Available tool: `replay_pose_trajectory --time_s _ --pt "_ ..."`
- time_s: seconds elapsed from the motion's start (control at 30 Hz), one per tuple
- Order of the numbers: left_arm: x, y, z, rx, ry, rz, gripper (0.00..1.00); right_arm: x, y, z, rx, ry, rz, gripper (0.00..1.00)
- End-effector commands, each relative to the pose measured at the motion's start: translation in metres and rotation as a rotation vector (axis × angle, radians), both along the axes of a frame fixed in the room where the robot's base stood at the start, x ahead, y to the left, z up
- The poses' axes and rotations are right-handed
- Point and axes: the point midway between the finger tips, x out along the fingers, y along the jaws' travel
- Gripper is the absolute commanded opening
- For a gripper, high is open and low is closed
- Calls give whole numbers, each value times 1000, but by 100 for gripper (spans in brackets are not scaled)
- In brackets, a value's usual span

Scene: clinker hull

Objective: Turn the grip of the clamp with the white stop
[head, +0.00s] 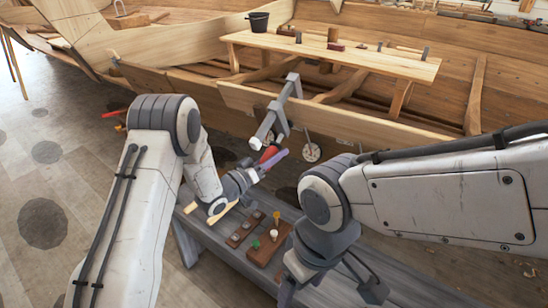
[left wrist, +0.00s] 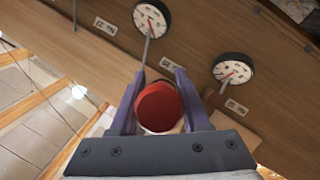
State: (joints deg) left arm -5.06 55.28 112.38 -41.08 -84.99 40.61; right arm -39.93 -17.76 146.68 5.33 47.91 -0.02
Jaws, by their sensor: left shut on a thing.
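A grey clamp (head: 279,107) sits over the top edge of the hull plank, its bar slanting down to the left. A small pale piece (head: 255,143) shows near its lower end; I cannot tell for sure whether it is the white stop. The clamp's red grip (head: 268,154) is at the lower end. My left gripper (head: 271,162) is shut on this grip. In the left wrist view the round red grip (left wrist: 158,106) lies between the purple fingers. My right gripper (head: 287,292) is low in the head view, partly cut off, its fingers unclear.
Below is a grey bench (head: 236,257) with a brown block (head: 265,249) holding small coloured pieces. Round white gauges (left wrist: 152,20) are on the plank near the left gripper.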

Motion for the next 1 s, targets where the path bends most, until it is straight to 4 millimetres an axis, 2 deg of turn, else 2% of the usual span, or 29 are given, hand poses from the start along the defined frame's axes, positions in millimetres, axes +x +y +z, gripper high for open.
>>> replay_pose_trajectory --time_s 0.37,0.93,0.97,1.0 --pt "0 0 2 -142 81 -74 0 0 0 -5 0 0 0 76" --pt "0 0 4 -167 95 -87 0 0 0 -5 0 0 0 76" --pt "0 0 4 -168 94 -87 54 0 0 -5 0 0 0 76" --pt "0 0 4 -168 94 -87 69 0 0 -5 0 0 0 76"
